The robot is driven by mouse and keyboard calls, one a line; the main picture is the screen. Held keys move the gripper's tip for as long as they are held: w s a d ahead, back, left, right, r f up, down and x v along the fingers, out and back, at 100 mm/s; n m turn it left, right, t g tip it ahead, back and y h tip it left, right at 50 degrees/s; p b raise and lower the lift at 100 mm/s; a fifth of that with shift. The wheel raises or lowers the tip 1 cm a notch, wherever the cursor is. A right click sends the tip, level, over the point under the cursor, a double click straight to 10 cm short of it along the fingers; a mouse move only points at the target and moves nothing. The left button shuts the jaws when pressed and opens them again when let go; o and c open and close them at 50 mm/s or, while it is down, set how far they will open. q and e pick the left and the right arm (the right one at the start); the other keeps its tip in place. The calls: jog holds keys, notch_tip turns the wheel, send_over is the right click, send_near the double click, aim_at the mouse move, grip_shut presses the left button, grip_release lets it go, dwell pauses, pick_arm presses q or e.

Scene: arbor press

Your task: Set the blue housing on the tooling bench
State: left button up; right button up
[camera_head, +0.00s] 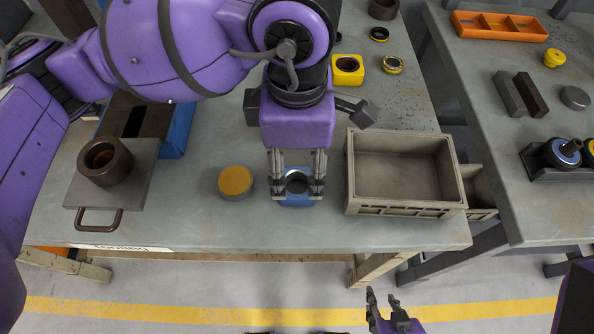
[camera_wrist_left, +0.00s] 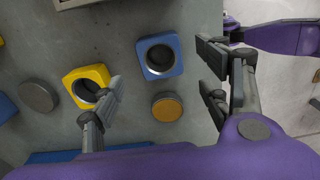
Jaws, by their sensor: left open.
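The blue housing (camera_head: 297,201), a square block with a round dark bore, stands on the grey bench (camera_head: 300,235) near its front edge. It also shows in the left wrist view (camera_wrist_left: 177,68). My left gripper (camera_head: 297,188) is open above it, fingers on either side in the head view; I cannot tell whether they touch it. My right gripper (camera_head: 384,298) is open and empty in front of the bench, low in the head view. A second grey bench (camera_head: 500,170) stands at the right.
An orange-topped disc (camera_head: 235,181) lies left of the housing, an empty grey crate (camera_head: 365,210) right of it. A yellow housing (camera_wrist_left: 73,78) and grey disc (camera_wrist_left: 38,95) are nearby. A dark cylinder (camera_head: 118,166) sits on a handled plate (camera_head: 140,180) at left.

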pick_arm(q)
jog(key=shift+r, duration=2.35)
